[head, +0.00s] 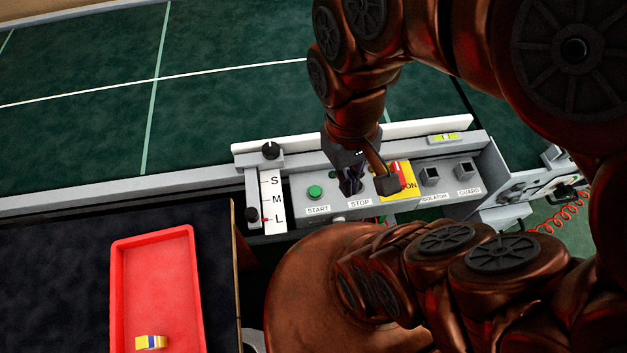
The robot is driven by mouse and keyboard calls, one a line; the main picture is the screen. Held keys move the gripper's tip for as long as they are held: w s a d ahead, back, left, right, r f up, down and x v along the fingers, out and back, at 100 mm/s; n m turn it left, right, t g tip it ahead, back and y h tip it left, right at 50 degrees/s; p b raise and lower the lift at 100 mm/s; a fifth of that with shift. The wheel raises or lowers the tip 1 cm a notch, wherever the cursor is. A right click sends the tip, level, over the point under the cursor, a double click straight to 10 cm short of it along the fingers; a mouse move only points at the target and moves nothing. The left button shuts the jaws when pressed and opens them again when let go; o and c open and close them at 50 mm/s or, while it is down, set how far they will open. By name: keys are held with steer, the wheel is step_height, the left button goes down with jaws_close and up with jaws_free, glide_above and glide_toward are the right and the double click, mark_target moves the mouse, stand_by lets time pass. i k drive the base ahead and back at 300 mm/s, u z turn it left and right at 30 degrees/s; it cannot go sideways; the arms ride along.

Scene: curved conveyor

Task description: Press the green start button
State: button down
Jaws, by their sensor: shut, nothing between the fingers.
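The green start button (315,191) sits on a grey control panel (333,209), above a label reading START. My gripper (352,186) is over the panel, just right of the green button, above the STOP label. Its fingers are dark and shut, with nothing seen between them. The gripper appears apart from the green button. It hides the STOP control behind it. I cannot tell whether the fingertips touch the panel.
Right of the gripper are a red switch (396,168) on a yellow plate, then ISOLATOR (429,176) and GUARD (466,169) controls. An S-M-L scale (275,200) stands left. My arm covers the right side.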

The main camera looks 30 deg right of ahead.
mark_target(315, 191)
steer(key=u, duration=1.95)
steer(key=k, duration=1.7)
steer(key=u, duration=1)
